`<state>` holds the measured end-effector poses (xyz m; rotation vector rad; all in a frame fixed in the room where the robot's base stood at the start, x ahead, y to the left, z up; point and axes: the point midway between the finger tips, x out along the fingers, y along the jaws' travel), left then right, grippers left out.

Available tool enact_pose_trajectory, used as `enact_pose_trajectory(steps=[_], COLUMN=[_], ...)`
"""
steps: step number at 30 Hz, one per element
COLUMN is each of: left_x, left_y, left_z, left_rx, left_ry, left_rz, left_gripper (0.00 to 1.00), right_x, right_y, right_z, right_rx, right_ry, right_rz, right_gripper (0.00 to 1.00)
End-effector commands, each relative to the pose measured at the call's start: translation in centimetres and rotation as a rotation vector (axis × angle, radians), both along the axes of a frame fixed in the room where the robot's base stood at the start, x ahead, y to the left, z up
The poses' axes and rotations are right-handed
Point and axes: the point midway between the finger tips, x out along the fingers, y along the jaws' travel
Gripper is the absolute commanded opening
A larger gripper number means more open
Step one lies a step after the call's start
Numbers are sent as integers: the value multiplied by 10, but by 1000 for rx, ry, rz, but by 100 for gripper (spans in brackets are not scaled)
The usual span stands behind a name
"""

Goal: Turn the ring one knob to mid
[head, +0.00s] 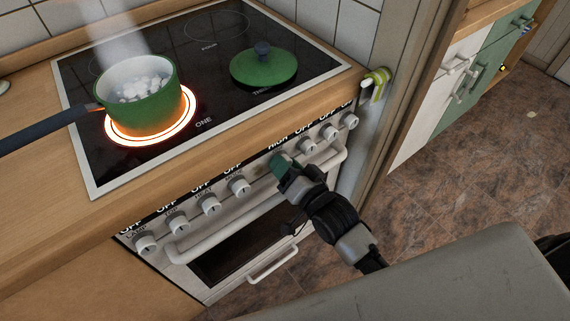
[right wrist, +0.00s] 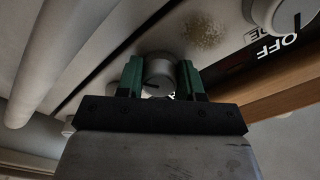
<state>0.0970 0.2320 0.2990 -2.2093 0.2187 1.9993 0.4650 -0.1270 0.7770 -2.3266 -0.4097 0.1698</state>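The ring one knob reads HIGH on the stove's front panel; in the head view my right gripper (head: 281,162) covers it. In the right wrist view the round pale knob (right wrist: 158,73) sits between the two green fingers of my right gripper (right wrist: 160,80). The fingers lie close against both sides of it, and it seems gripped. Ring one (head: 190,122) glows orange on the black hob (head: 150,55). A green pot (head: 150,108) with white pieces inside stands on it and steams. My left gripper is not in view.
Other knobs on the panel read OFF, such as one just left (head: 238,186) and one just right (head: 308,146). An oven handle bar (head: 215,240) runs below them. A green lid (head: 263,69) lies on the hob. A wooden post stands right of the stove.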

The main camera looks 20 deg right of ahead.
Motion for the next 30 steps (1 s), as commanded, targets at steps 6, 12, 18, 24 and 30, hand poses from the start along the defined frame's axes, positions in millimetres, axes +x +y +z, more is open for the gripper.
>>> enact_pose_trajectory(steps=[6,12,18,24,30], left_x=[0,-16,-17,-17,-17], left_y=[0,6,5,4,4], left_z=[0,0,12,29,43], left_rx=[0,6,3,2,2], left_ry=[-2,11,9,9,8], left_rz=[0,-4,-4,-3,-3], left_gripper=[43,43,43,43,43], right_x=[0,0,0,0,1], right_y=[0,0,-1,-1,-2], right_z=[0,1,3,3,2], right_rx=[-2,-39,-142,-301,-470], right_ry=[-1,-13,-49,-106,-168], right_rz=[0,0,0,0,0], right_gripper=[13,13,13,13,13])
